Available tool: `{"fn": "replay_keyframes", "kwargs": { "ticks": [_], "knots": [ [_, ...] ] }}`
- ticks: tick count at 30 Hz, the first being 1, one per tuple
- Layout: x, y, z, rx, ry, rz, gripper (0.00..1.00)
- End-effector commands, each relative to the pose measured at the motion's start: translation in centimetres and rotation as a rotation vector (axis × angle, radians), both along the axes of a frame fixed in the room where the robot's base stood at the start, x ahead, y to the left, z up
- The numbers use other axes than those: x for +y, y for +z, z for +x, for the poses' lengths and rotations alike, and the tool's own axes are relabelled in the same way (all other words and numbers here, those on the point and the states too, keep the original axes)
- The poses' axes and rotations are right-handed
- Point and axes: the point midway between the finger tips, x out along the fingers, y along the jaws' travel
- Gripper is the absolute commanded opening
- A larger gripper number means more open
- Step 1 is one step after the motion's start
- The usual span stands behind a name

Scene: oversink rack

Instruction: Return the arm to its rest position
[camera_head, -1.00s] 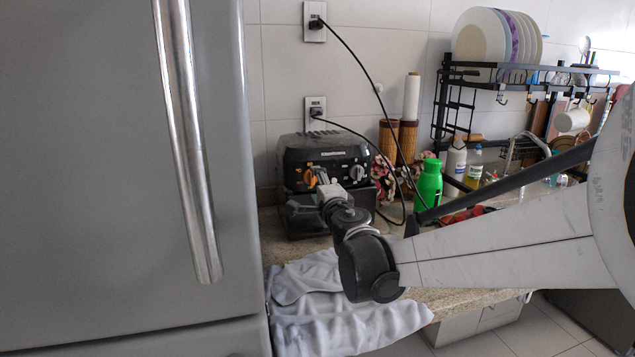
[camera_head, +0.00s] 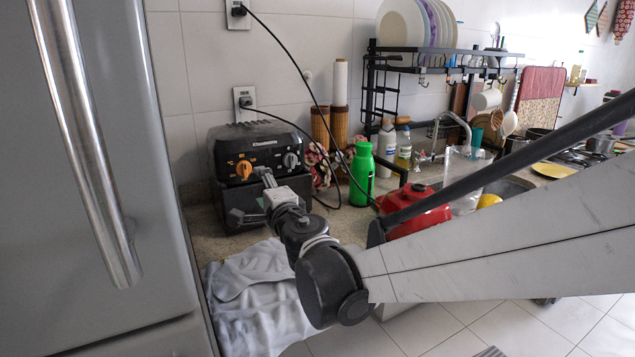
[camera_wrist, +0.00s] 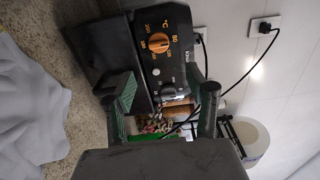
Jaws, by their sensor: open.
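My gripper (camera_head: 267,182) reaches over the counter in front of the black toaster oven (camera_head: 243,188). In the wrist view my gripper (camera_wrist: 165,105) shows two separated fingers, open with nothing between them. The oven front with its orange knob (camera_wrist: 158,42) and a grey-black knob lies just beyond the fingers. My arm comes in from the right, across the counter. Whether the fingertips touch the oven cannot be told.
A green bottle (camera_head: 361,175) and a red pot (camera_head: 418,212) stand right of the oven. The oversink rack (camera_head: 440,68) holds plates. A grey-white cloth (camera_head: 255,297) hangs over the counter edge. The fridge (camera_head: 80,230) fills the left. Black cords (camera_head: 318,98) hang from the wall.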

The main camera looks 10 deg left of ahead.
Motion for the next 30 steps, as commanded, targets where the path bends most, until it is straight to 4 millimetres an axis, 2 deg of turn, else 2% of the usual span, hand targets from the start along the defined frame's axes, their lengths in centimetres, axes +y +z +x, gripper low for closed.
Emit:
{"fn": "replay_keyframes", "kwargs": {
  "ticks": [2, 5, 9, 14, 21, 24, 29, 30],
  "knots": [
    [-1.6, 0.7, 0.1, 0.047, -0.034, 0.079, 0.51],
    [-5.2, 2.0, 0.4, 0.157, -0.109, 0.278, 0.51],
    [-12.1, 3.7, 0.3, 0.35, -0.253, 0.684, 0.51],
    [-19.7, 4.3, -0.9, 0.535, -0.413, 1.182, 0.51],
    [-29.7, 2.9, -5.1, 0.705, -0.626, 1.966, 0.51],
    [-33.1, 1.6, -7.5, 0.73, -0.703, 2.303, 0.51],
    [-37.4, -1.0, -12.1, 0.694, -0.809, 2.857, 0.51],
    [-38.1, -1.7, -13.3, -0.652, 0.81, -2.924, 0.51]
  ]
}}
